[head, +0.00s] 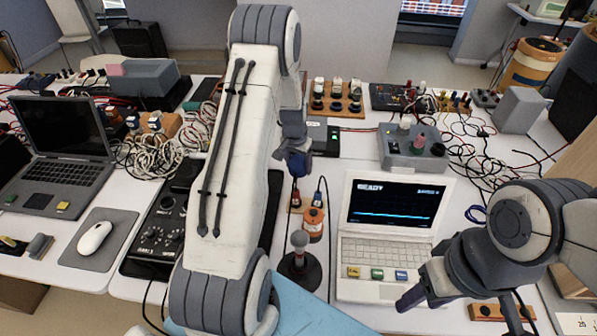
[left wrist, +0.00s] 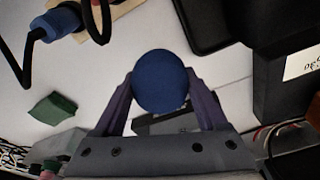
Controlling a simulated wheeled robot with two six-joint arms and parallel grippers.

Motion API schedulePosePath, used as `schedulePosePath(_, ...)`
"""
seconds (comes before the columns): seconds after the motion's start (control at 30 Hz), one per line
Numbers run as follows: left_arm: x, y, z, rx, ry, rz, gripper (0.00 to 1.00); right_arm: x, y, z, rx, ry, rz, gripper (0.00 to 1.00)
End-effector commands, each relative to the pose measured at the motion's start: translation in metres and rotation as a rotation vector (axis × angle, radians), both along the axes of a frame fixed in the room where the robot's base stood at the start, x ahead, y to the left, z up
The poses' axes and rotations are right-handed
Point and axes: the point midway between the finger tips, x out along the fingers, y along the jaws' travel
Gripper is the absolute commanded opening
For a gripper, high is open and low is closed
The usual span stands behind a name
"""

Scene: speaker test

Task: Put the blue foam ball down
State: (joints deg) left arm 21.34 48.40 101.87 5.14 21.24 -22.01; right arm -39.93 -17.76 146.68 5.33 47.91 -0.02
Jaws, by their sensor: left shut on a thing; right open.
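The blue foam ball (left wrist: 160,82) is held between the two purple fingers of my left gripper (left wrist: 162,98) in the left wrist view. In the head view my left gripper (head: 294,158) is beyond my large white arm link, above the middle of the white table, and only a little blue of the ball shows there. White tabletop and a dark flat item lie below the ball in the wrist view. My right gripper (head: 462,312) is open and empty at the front right, in front of the laptop.
A white laptop (head: 392,215) reading "READY" stands right of centre. A dark laptop (head: 62,140) and a mouse (head: 95,238) are at left. A grey control box (head: 412,150) and tangled cables crowd the back. A green block (left wrist: 52,108) lies on bare tabletop in the wrist view.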

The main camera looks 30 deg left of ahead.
Motion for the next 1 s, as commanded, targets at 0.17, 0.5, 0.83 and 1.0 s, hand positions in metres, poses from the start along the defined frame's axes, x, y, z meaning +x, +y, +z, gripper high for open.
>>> schedulePosePath(0.17,0.0,0.001,-0.019,-0.002,0.004,-0.001,0.22,0.0,0.0,0.004,0.0,0.0,0.0,0.5)
schedulePosePath(0.5,0.002,0.0,-0.042,0.0,-0.001,-0.002,0.22,0.0,0.0,0.007,0.0,0.0,0.0,0.5)
schedulePosePath(0.83,0.001,0.0,-0.045,0.0,0.0,-0.002,0.87,0.0,0.0,0.005,0.0,0.0,0.0,0.5)
schedulePosePath(1.0,0.001,0.0,-0.045,0.0,0.0,-0.001,0.87,0.0,0.0,0.005,0.0,0.0,0.0,0.5)
